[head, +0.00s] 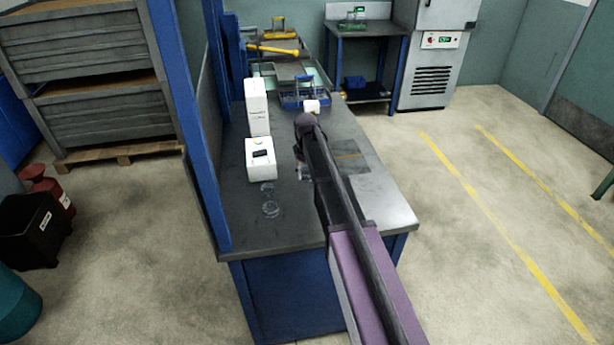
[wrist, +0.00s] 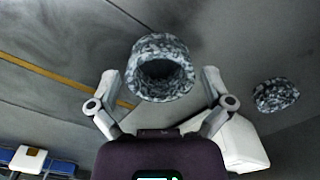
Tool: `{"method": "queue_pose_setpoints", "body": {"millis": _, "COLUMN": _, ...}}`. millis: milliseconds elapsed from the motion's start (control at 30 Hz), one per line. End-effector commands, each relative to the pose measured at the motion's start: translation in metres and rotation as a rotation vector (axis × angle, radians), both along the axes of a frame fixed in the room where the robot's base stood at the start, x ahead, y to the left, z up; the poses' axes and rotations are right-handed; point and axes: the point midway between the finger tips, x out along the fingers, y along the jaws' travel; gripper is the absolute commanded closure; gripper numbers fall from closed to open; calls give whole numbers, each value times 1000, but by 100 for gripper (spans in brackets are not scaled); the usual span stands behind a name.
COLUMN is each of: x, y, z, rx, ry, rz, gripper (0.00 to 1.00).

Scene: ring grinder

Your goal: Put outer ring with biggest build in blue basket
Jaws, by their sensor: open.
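In the wrist view, a speckled grey ring (wrist: 160,68) with a dark round opening lies ahead of my gripper (wrist: 160,82). The gripper is open, with one finger at each side of the ring's near end; contact cannot be told. A second speckled ring (wrist: 275,95) lies to the right, outside the fingers, and looks smaller. The blue basket (head: 303,100) stands toward the bench's far end; a blue part (wrist: 62,166) shows at the wrist view's lower left. In the head view my arm mostly hides the gripper and the nearer ring.
A tall white box (head: 257,107) and a lower white box (head: 261,160) stand along the bench's left side. A small white box (head: 311,107) is in front of the basket. Clear glass-like pieces (head: 270,202) stand near the front. The bench's right front (head: 390,210) is bare.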

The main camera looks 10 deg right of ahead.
Motion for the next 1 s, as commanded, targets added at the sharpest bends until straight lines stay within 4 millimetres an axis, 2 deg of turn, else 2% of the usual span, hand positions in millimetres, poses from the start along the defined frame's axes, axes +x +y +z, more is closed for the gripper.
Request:
{"method": "queue_pose_setpoints", "body": {"millis": 400, "x": 0, "y": 0, "z": 0, "rx": 0, "ry": 0, "rz": 0, "gripper": 0}}
{"method": "queue_pose_setpoints", "body": {"millis": 667, "x": 0, "y": 0, "z": 0, "rx": 0, "ry": 0, "rz": -1, "gripper": 77}}
{"method": "queue_pose_setpoints", "body": {"millis": 1000, "x": 0, "y": -1, "z": 1, "rx": 0, "ry": 0, "rz": -1, "gripper": 77}}
